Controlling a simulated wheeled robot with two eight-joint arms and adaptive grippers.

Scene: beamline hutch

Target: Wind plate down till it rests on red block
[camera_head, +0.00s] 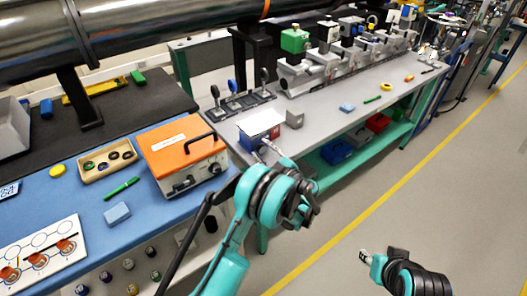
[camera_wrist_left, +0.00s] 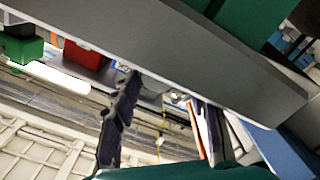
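A small stage with a white plate (camera_head: 262,122) on top stands near the front edge of the grey bench. Its side is blue, with a little red at its right; I cannot make out a separate red block or any gap under the plate. My left gripper (camera_head: 266,149) reaches the stage's front side, partly hidden by my wrist. Contact cannot be made out. In the left wrist view, a dark finger (camera_wrist_left: 118,120) shows, but not its opening. My right gripper (camera_head: 365,256) is low over the floor at right, far from the stage, its fingers too small to judge.
A grey block (camera_head: 295,118) stands right of the stage. An orange-topped case (camera_head: 183,152) stands left on the blue mat (camera_head: 85,205). Lens holders (camera_head: 238,98) stand behind the stage. Bins (camera_head: 336,151) sit on the shelf below. The floor at right is clear.

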